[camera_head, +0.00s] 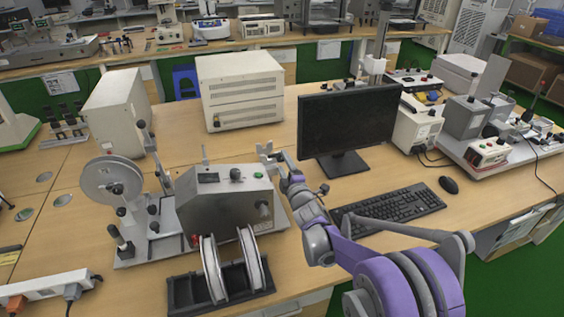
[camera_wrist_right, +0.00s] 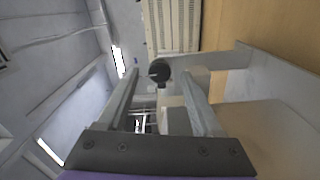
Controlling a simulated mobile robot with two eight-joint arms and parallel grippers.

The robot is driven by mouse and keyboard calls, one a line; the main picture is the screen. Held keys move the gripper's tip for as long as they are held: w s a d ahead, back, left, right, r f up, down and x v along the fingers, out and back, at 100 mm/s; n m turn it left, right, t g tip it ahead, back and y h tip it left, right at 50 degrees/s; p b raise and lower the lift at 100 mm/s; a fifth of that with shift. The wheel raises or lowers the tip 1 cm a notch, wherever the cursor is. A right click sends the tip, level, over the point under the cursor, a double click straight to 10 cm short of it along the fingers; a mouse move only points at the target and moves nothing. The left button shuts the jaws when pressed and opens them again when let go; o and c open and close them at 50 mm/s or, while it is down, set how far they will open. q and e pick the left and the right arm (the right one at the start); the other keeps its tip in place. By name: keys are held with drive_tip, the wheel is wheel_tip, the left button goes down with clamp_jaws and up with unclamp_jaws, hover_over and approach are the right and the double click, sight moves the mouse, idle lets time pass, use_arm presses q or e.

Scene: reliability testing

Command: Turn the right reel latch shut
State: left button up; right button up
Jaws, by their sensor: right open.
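The reel machine (camera_head: 225,205) is a grey box with a green button, standing on the wooden bench left of centre in the head view. A grey-white reel (camera_head: 110,182) is mounted at its left end. I cannot make out the right reel latch for certain. My right gripper (camera_head: 267,151) is above and behind the machine's right end. In the wrist view the right gripper (camera_wrist_right: 160,78) is open, with a round black knob (camera_wrist_right: 160,71) showing between its fingertips; contact is unclear. My left gripper is out of view.
A rack (camera_head: 180,295) with upright white reels stands in front of the machine. A black monitor (camera_head: 350,122) and keyboard (camera_head: 390,208) are to the right of my arm. A beige instrument (camera_head: 240,90) stands behind. Some bare bench lies between machine and monitor.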

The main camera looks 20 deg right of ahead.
drive_tip(key=s, duration=0.9)
drive_tip(key=shift+d+b, duration=0.15)
drive_tip(key=shift+b, duration=0.15)
drive_tip(key=s+a+f+m+g+p, duration=0.1)
drive_tip(key=s+m+g, duration=0.3)
drive_tip(key=s, duration=0.7)
drive_tip(key=s+a+f+m+g+p, duration=0.1)
drive_tip(key=s+m+g+p, duration=0.1)
drive_tip(key=s+m+g, duration=0.2)
drive_tip(key=s+a+f+m+g+p, duration=0.1)
drive_tip(key=s+m+g, duration=0.3)
drive_tip(key=s, duration=1.4)
drive_tip(key=f+m+p, duration=0.1)
drive_tip(key=m, duration=0.3)
drive_tip(key=shift+s+g+h+p, duration=0.2)
drive_tip(key=shift+g+h+p, duration=0.1)
drive_tip(key=shift+p, duration=0.05)
